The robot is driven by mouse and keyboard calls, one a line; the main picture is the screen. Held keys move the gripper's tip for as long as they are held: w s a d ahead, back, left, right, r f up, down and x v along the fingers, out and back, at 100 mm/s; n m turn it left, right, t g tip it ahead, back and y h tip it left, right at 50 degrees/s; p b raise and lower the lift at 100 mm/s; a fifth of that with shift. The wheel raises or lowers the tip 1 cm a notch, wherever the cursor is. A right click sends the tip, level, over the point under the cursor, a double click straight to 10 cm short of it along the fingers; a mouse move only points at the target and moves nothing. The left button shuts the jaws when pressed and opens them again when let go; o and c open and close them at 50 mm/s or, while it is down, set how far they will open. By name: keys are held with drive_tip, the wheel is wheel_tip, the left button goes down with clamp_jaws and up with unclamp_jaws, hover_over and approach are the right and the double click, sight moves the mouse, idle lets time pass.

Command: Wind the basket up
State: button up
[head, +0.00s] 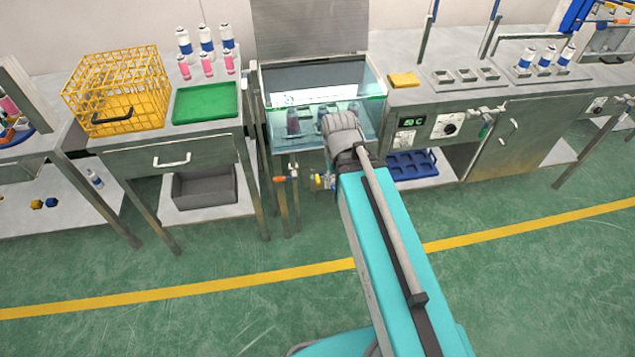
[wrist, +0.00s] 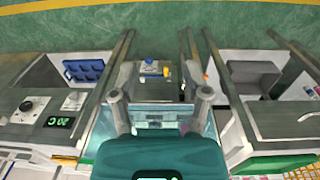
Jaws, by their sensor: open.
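The open water tank (head: 375,88) stands at the middle of the bench row, its lid (head: 310,28) raised behind it. Several cans (head: 293,122) show in its water; I cannot make out a basket around them. A yellow wire basket (head: 115,75) with a dark handle stands on the left table. No crank is clear to me. My gripper is over the tank's front, largely hidden behind my wrist in the head view. In the wrist view my gripper (wrist: 160,98) is open, fingers apart, with nothing between them. Below it are tank-front fittings, including a blue valve (wrist: 150,68).
A green tray (head: 205,103) and several pink-and-white bottles (head: 206,45) are left of the tank. To the right are a yellow cloth (head: 403,80), a temperature display (head: 411,121) and a dial (head: 447,125). An orange-handled valve (head: 280,179) sits below the tank. The floor in front is clear.

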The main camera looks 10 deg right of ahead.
drive_tip(key=w+f+n+h+b, duration=0.1)
drive_tip(key=w+f+h+b, duration=0.45)
drive_tip(key=f+b, duration=0.7)
drive_tip(key=n+t+h+b, duration=0.2)
drive_tip(key=t+h+b, duration=0.5)
drive_tip(key=b, duration=2.6)
approach(318, 179)
drive_tip(key=a+g, duration=0.1)
drive_tip(key=a, duration=0.2)
drive_tip(key=shift+s+a+f+h, duration=0.2)
drive_tip(key=shift+a+f+h, duration=0.1)
drive_tip(key=shift+a+h, duration=0.25)
drive_tip(key=shift+d, duration=0.2)
drive_tip(key=b+x, duration=0.3)
drive_tip(key=x, duration=1)
drive_tip(key=shift+w+d, duration=0.1)
drive_tip(key=shift+d, duration=0.15)
